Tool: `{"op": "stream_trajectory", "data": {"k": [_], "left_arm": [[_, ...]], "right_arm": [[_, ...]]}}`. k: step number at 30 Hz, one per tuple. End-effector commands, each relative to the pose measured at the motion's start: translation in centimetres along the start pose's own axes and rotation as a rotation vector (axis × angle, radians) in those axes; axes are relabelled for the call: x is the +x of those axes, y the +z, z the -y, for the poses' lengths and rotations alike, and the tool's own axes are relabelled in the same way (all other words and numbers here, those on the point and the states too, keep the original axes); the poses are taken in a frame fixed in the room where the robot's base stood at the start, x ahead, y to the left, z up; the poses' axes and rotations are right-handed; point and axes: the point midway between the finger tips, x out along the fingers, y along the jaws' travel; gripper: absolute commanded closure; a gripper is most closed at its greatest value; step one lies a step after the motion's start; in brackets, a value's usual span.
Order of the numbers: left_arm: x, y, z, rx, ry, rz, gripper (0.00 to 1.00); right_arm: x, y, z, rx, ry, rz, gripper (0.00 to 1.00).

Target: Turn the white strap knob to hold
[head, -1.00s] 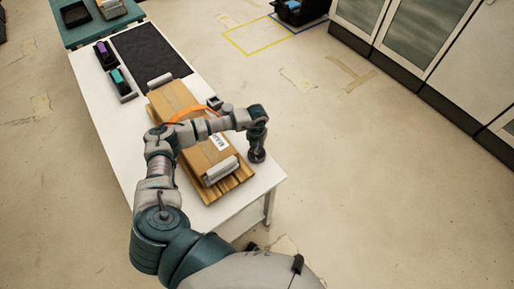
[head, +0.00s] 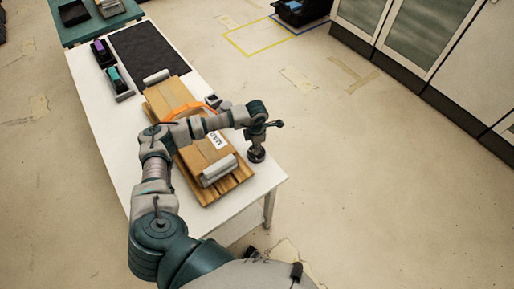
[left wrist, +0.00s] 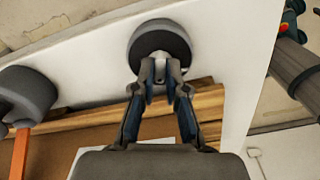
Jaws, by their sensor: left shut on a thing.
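My left gripper (head: 256,146) reaches down over the near right corner of the white table, beside the wooden board. In the left wrist view my left gripper (left wrist: 160,84) is shut on a small pale knob (left wrist: 160,68), which I take for the white strap knob. Its dark round base (left wrist: 160,39) stands on the table, and it also shows in the head view (head: 257,157). The fingers partly cover the knob, so I cannot read its setting. An orange strap (head: 188,108) arches over the cardboard box on the board. My right gripper is not in view.
A dark knob-like post (left wrist: 30,92) stands by the orange strap. Grey rounded blocks (head: 218,170) bound the box's ends. A black mat (head: 148,50) and two trays with purple and teal items (head: 118,82) lie farther back. Open floor is to the right.

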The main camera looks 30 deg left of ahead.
Motion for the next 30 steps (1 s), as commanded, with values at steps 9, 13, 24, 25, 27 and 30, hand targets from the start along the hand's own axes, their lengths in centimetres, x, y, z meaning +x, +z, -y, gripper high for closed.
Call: {"op": "stream_trajectory", "data": {"k": [9, 13, 24, 25, 27, 30], "left_arm": [[0.1, 0.0, -0.2, 0.264, 0.004, 0.001, 1.00], [0.0, 0.0, -0.2, 0.346, 0.005, 0.001, 1.00], [-0.1, 0.0, -0.2, 0.471, 0.006, 0.001, 1.00], [-0.1, 0.0, -0.2, 0.475, 0.006, 0.001, 1.00], [-0.2, 0.0, -0.2, 0.480, 0.006, 0.001, 1.00], [-0.2, 0.0, -0.2, 0.485, 0.006, 0.001, 1.00]], "right_arm": [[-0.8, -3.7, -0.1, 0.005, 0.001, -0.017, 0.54], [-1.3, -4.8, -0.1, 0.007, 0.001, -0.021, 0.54], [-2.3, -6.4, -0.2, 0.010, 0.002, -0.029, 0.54], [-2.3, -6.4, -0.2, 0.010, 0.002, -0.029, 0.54], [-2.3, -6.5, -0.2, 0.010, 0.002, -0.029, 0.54], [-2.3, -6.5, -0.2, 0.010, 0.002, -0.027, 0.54]]}}
